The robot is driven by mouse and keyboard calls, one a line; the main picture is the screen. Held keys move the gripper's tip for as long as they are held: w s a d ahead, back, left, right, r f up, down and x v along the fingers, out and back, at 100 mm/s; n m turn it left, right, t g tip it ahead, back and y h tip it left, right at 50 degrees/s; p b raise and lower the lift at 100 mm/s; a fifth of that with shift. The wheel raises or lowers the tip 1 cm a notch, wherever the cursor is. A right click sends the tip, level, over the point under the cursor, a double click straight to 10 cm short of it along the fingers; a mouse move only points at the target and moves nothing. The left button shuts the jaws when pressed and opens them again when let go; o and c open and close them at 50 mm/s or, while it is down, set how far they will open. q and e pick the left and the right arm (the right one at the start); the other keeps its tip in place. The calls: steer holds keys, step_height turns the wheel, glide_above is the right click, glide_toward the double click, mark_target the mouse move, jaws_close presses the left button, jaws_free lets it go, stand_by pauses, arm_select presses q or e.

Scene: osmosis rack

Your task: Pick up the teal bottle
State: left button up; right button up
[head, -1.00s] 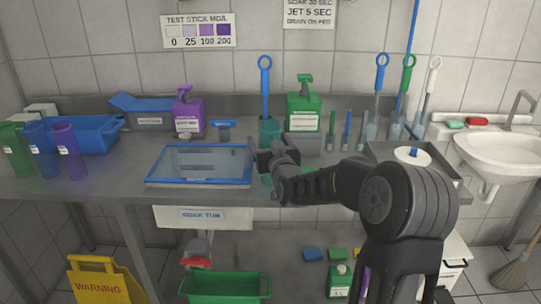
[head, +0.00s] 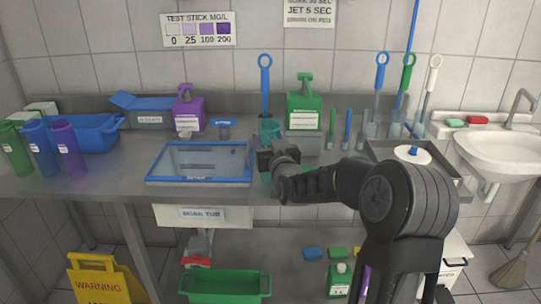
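The teal bottle (head: 269,129) stands on the grey counter, in front of the blue-handled brush. Its top shows above my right gripper, and a little teal shows below it; its middle is hidden. My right gripper (head: 264,160) comes in from the right and is in front of the bottle's middle, at or very near it. The fingers are dark and small, so I cannot tell whether they are open, shut or touching the bottle. My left gripper is not in view.
A blue-rimmed tray (head: 198,180) lies just left of the gripper. A green jug (head: 304,108) and upright brushes (head: 346,130) stand behind and to the right. A purple jug (head: 187,110) is at the back left. A grey tray with a white roll (head: 411,157) lies right.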

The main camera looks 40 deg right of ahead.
steer(key=c, duration=0.5)
step_height(320, 180, up, 10)
stand_by(0.5)
steer(key=shift+d, duration=0.1)
stand_by(0.4)
